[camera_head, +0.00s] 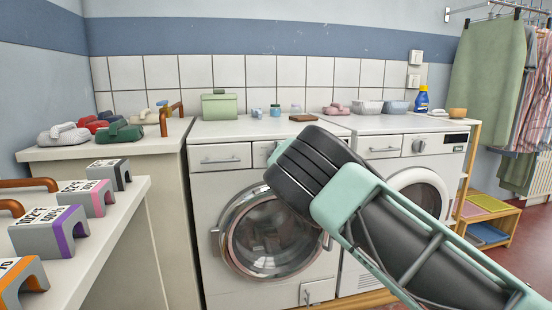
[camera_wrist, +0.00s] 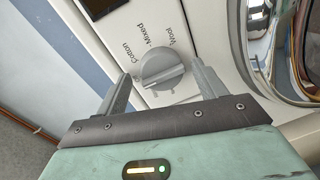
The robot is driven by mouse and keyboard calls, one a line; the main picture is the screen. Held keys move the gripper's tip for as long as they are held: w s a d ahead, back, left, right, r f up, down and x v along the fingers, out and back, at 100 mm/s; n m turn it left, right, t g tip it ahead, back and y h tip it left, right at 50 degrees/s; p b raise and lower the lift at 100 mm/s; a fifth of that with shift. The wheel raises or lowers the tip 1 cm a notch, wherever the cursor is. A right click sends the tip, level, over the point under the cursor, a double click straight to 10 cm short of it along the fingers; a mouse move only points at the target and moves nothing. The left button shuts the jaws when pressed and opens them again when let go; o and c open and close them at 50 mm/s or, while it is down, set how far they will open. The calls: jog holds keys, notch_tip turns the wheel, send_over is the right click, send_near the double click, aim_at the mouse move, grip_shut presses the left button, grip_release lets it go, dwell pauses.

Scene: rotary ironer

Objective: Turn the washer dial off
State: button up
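The washer dial (camera_wrist: 160,68) is a round grey knob with a raised grip bar, on a white panel in the wrist view. Cotton, Mixed and Wool are printed around its upper side; the marks below it are too small to read. My gripper (camera_wrist: 161,73) is open, with one finger on each side of the dial. Whether either finger touches it I cannot tell. In the head view the left front-loading washer (camera_head: 222,180) has its round glass door closed, and my arm covers the right part of its panel. My fingers are hidden there.
A second white machine (camera_head: 384,143) stands to the right with its own dial (camera_head: 419,145). The washer door (camera_wrist: 262,40) bulges close by in the wrist view. A counter (camera_head: 130,182) with several coloured blocks is at the left.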

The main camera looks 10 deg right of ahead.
jog(key=s+r, duration=0.1)
jog(key=s, duration=1.6)
jog(key=shift+s+r, duration=0.15)
jog(key=shift+r, duration=0.2)
